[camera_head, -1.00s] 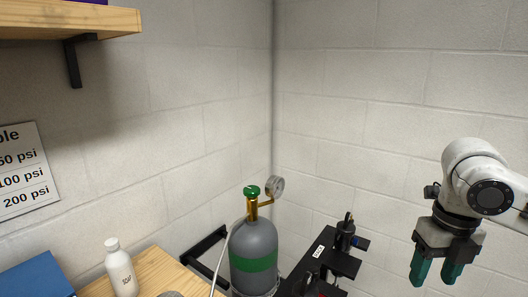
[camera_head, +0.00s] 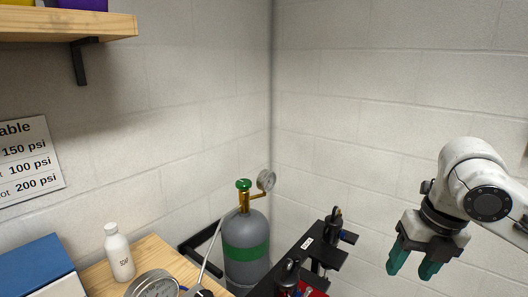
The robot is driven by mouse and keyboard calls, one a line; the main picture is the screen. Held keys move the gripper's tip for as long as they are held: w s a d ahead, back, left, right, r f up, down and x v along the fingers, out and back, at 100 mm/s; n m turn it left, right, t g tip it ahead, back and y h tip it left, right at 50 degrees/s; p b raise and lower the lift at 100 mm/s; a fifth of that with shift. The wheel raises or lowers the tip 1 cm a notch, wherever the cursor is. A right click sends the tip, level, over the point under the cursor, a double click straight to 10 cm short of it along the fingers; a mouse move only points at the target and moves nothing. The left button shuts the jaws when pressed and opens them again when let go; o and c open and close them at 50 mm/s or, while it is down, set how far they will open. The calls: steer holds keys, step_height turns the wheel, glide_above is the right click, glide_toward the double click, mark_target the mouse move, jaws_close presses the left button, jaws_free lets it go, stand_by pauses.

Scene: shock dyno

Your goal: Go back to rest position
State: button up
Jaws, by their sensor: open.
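My gripper (camera_head: 413,265) hangs at the right side of the head view, pointing down, with its two green fingers apart and nothing between them. My white and grey arm reaches in from the right edge. The gripper is in front of the pale block wall, to the right of the black dyno stand (camera_head: 313,240), with a clear gap between them.
A grey gas cylinder (camera_head: 245,235) with a green band and a gauge (camera_head: 266,180) stands in the corner. A wooden bench (camera_head: 160,258) holds a white bottle (camera_head: 119,252), a blue box (camera_head: 35,264) and a large gauge (camera_head: 153,285). A wooden shelf (camera_head: 70,23) is at upper left.

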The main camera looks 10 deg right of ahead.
steer(key=w+a+m+t+y, duration=0.4)
steer(key=w+a+m, duration=0.25)
steer(key=a, duration=0.55)
steer(key=s+a+f+m, duration=0.3)
steer(key=f+m, duration=0.4)
steer(key=f, duration=0.1)
steer(key=s+a+f+m, duration=0.2)
steer(key=s+f+m, duration=0.1)
steer(key=f+m, duration=0.5)
steer(key=s+d+f+m+g+h, duration=0.1)
steer(key=s+d+f+m, duration=0.1)
steer(key=s+f, duration=0.3)
steer(key=s+d+f+m+g+h, duration=0.2)
steer(key=s+f+m, duration=0.3)
steer(key=s, duration=0.6)
steer(key=s+d+f+m+g+h, duration=0.1)
steer(key=s+d+f+m+h, duration=0.1)
steer(key=s, duration=0.6)
step_height(320, 180, down, 4)
steer(key=shift+s+d+r+m+g, duration=0.35)
steer(key=shift+d+m, duration=0.4)
steer(key=shift+d, duration=0.45)
steer(key=shift+w+f, duration=0.1)
steer(key=shift+w, duration=0.05)
